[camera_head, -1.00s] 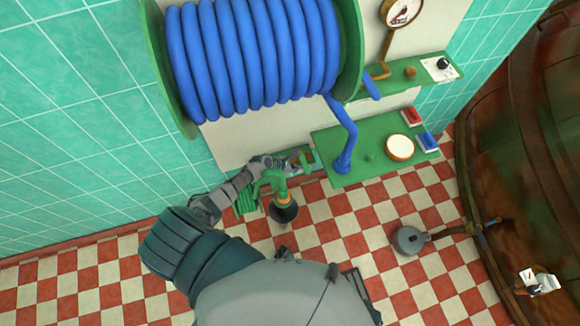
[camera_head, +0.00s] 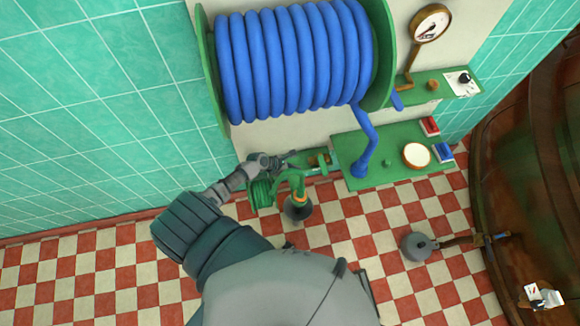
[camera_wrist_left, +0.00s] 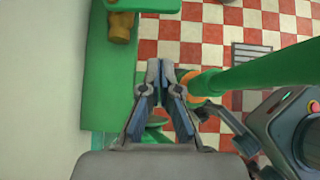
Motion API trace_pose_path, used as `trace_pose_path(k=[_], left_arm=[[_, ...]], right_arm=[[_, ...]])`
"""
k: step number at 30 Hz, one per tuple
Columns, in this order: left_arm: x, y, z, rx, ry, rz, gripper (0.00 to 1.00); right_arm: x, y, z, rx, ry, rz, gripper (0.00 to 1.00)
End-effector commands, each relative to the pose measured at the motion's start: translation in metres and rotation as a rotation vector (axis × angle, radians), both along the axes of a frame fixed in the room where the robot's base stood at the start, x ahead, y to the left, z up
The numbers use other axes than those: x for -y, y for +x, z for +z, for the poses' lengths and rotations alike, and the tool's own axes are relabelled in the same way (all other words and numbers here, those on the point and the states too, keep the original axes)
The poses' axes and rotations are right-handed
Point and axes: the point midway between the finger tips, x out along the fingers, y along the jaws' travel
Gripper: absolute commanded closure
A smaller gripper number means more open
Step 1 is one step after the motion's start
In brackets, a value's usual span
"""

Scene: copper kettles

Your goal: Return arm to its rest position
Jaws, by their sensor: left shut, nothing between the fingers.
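My left gripper (camera_head: 284,160) is at the wall side below the blue hose reel, near the green bent pipe (camera_head: 291,178). In the left wrist view the fingertips of my left gripper (camera_wrist_left: 160,66) are together with nothing between them. They point past the edge of a green shelf toward the checkered floor. In that view a thick green pipe (camera_wrist_left: 258,73) passes to the right of the fingers, apart from them. My right gripper is in neither view.
A large blue hose reel (camera_head: 297,62) hangs on the wall. A green shelf (camera_head: 378,178) carries a round cream-topped object (camera_head: 417,154). A dark funnel-like end (camera_head: 298,208) hangs from the pipe. A rusty tank (camera_head: 535,165) stands at right. Open checkered floor lies at lower left.

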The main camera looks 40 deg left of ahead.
Motion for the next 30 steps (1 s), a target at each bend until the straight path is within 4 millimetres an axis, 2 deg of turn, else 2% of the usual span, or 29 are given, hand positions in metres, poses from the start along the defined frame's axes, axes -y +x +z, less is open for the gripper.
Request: trace_pose_path(k=[6, 12, 14, 17, 20, 21, 23, 24, 26, 27, 30], left_arm=[[-0.015, -0.007, 0.006, -0.003, -0.012, 0.001, 1.0], [-0.017, -0.008, 0.004, -0.003, -0.01, -0.001, 1.0], [-0.016, -0.012, -0.002, 0.0, 0.017, -0.016, 1.0], [-0.015, -0.032, -0.031, 0.013, 0.146, -0.105, 1.0], [-0.014, -0.074, -0.082, 0.033, 0.381, -0.31, 1.0], [-0.013, -0.097, -0.105, 0.041, 0.489, -0.428, 1.0], [-0.01, -0.136, -0.139, 0.05, 0.648, -0.642, 1.0], [-0.007, -0.164, -0.16, 0.06, 0.744, -0.801, 1.0], [-0.001, -0.207, -0.187, 0.079, 0.865, -1.061, 1.0], [0.005, -0.236, -0.203, 0.101, 0.93, -1.243, 1.0], [0.022, -0.301, -0.231, 0.189, 1.033, -1.689, 1.0]], right_arm=[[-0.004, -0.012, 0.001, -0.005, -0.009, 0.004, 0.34], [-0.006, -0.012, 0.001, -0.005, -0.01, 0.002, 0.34], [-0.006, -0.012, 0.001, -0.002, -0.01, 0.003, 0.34], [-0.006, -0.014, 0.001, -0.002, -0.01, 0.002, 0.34], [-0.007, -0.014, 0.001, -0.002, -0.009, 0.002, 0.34], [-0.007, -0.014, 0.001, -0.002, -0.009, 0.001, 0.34], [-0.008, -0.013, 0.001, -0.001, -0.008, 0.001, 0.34], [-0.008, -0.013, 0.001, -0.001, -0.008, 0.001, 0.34], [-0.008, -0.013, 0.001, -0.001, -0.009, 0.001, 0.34], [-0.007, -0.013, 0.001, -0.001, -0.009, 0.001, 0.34], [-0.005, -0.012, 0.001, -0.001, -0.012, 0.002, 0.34]])
